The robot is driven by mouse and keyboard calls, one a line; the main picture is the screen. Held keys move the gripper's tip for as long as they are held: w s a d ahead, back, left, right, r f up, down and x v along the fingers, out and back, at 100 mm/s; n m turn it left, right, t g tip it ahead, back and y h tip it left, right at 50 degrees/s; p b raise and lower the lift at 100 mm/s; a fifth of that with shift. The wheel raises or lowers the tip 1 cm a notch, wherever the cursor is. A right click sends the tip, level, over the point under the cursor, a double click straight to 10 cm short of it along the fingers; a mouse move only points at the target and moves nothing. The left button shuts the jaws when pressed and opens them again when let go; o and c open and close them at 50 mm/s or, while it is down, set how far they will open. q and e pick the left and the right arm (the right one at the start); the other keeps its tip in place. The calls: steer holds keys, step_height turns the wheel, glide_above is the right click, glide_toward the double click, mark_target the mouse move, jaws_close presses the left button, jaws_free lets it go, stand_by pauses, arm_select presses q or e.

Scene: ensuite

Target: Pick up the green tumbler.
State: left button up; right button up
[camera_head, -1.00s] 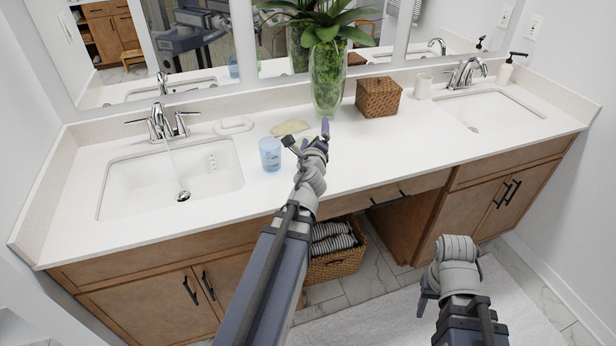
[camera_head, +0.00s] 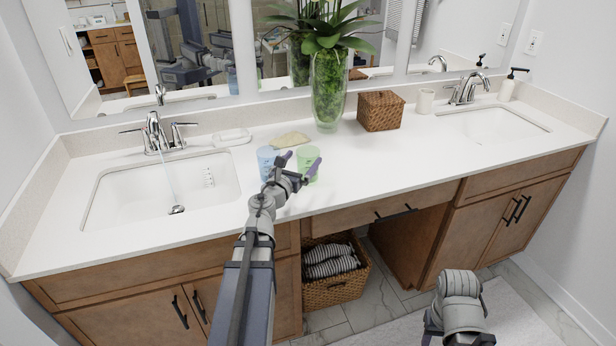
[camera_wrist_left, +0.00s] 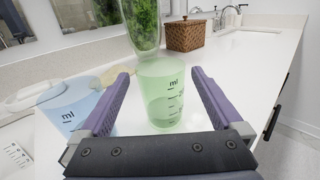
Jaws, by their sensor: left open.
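The green tumbler (camera_head: 308,163) stands upright on the white counter, just beyond my left gripper. In the left wrist view the green tumbler (camera_wrist_left: 160,95) shows between the two purple fingers, with dark measuring marks on its side. My left gripper (camera_head: 297,166) is open and empty, its fingers on either side of the tumbler's outline; I cannot tell if they touch it. A blue tumbler (camera_head: 266,160) stands close to the left of the green one, and in the left wrist view it (camera_wrist_left: 75,108) is just outside the left finger. My right gripper (camera_head: 432,338) shows only partly at the lower edge.
A glass vase (camera_head: 328,95) with a plant stands behind the tumblers, with a wicker box (camera_head: 381,110) to its right. A sponge (camera_head: 290,140) and a soap dish (camera_head: 232,137) lie at the back left. A sink (camera_head: 150,190) is on the left.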

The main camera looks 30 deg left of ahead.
arm_select(q)
step_height(320, 180, down, 6)
steer(key=b, duration=0.4)
steer(key=shift+r+b, duration=0.1)
steer(key=shift+b, duration=0.25)
steer(key=shift+w+a, duration=0.1)
steer(key=shift+w, duration=0.25)
steer(key=shift+w+r, duration=0.1)
steer(key=shift+w, duration=0.65)
steer(key=shift+w+a, duration=0.2)
steer(key=shift+w, duration=1.15)
steer(key=shift+w+a, duration=0.2)
steer(key=shift+w, duration=1.15)
steer(key=shift+s, duration=0.1)
steer(key=shift+c, duration=0.2)
steer(key=c, duration=1.3)
steer(key=shift+o, duration=0.2)
steer(key=shift+r+p, duration=0.25)
steer(key=shift+p, duration=0.1)
step_height(320, 180, up, 10)
steer(key=p, duration=0.9)
steer(key=shift+f, duration=0.25)
